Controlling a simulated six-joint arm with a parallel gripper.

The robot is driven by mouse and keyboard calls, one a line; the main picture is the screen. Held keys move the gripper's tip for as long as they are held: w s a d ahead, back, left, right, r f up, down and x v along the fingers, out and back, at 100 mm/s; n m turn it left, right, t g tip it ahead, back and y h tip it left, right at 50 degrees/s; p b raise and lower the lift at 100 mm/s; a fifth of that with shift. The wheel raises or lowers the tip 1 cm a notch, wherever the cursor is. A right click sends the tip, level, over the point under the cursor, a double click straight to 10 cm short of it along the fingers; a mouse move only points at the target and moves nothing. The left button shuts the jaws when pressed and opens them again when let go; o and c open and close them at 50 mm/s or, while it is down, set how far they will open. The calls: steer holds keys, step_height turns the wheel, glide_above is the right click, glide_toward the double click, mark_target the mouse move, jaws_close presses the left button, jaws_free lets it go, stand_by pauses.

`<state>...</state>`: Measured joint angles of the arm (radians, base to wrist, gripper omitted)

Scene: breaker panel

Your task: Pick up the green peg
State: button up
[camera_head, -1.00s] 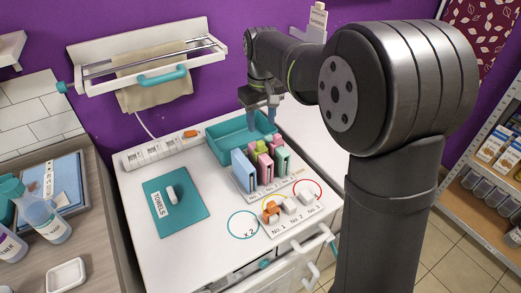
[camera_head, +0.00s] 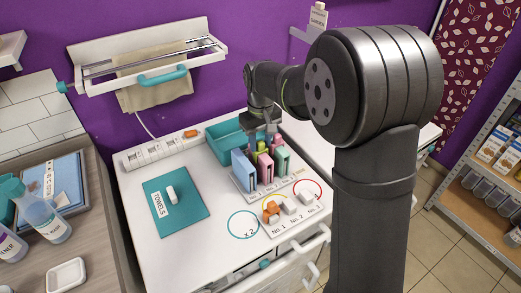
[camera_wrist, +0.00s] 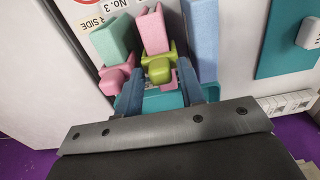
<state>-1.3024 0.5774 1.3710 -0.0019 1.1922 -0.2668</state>
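The green peg (camera_head: 262,147) is yellow-green and stands behind the pink block (camera_head: 266,168) of the block row. In the wrist view the green peg (camera_wrist: 160,70) shows between my gripper's two blue-grey fingers. My gripper (camera_wrist: 160,88) is open, with one finger on each side of the peg and gaps that look narrow. I cannot tell whether either finger touches it. In the head view my gripper (camera_head: 269,133) is low over the back of the row and partly covers the peg.
A pink peg (camera_wrist: 113,80) is close beside the left finger in the wrist view. The blue block (camera_head: 243,170) and mint block (camera_head: 282,160) flank the pink one. A teal tray (camera_head: 226,140) lies behind. A teal towel mat (camera_head: 180,213) is at left.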

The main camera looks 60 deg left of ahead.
mark_target(260, 142)
jaws_close()
steer(key=shift+r, duration=0.15)
steer(key=shift+r, duration=0.6)
step_height(260, 142, up, 3)
steer(key=shift+f, duration=0.15)
steer(key=w+d+r, duration=0.6)
steer(key=w+d, duration=0.1)
steer(key=d, duration=0.1)
steer(key=shift+w+d+r, duration=0.35)
steer(key=shift+w+r, duration=0.05)
steer(key=c, duration=0.6)
jaws_free()
jaws_close()
